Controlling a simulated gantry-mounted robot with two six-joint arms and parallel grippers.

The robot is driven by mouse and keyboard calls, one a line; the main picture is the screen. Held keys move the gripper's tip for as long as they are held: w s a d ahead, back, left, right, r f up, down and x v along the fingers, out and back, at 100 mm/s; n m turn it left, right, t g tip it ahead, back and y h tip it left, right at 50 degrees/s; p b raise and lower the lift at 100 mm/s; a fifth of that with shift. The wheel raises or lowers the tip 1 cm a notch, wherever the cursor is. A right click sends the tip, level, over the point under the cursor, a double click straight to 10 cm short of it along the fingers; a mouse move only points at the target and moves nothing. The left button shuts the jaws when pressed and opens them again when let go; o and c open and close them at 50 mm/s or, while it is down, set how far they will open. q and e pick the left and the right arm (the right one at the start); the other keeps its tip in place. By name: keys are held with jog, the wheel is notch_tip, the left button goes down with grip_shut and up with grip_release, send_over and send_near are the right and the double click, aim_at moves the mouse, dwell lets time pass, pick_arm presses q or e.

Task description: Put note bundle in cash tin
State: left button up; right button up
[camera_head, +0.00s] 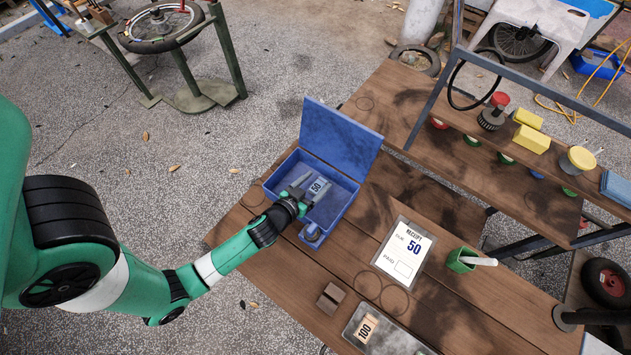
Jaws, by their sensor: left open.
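The blue cash tin (345,206) stands on the wooden table with its lid (340,136) open and tilted back. A note bundle marked 50 (319,187) lies inside the tin. My left gripper (304,186) is over the tin's near left part, its fingers open beside the 50 bundle; I cannot tell whether they touch it. Another note bundle marked 100 (367,328) lies in a grey tray (350,331) at the table's front edge. My right gripper is not in view.
A receipt sheet (403,250) reading due 50 lies right of the tin. A green cup (460,261) and a small brown block (330,298) stand nearby. A raised shelf (470,112) holds a brush, yellow blocks and a blue cloth. Bare planks lie between the tin and the receipt.

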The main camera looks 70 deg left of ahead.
pick_arm(q)
jog(key=shift+s+f, duration=0.35)
jog(key=shift+f, duration=0.25)
jog(key=shift+r+p, duration=0.35)
jog(key=shift+p, duration=0.1)
jog(key=shift+w+r+p, duration=0.15)
jog(key=shift+r+p, duration=0.5)
jog(key=shift+p, duration=0.05)
jog(key=shift+s+d+f+b, duration=0.1)
jog(key=shift+s+d+b, duration=0.5)
jog(key=shift+s, duration=0.25)
jog(key=b+v, duration=0.1)
jog(key=v, duration=0.8)
jog(key=shift+s+d+r+b, duration=0.1)
jog(key=shift+d+r+b, duration=0.1)
jog(key=shift+b, duration=0.15)
jog(key=shift+s+r, duration=0.25)
jog(key=shift+r, duration=0.1)
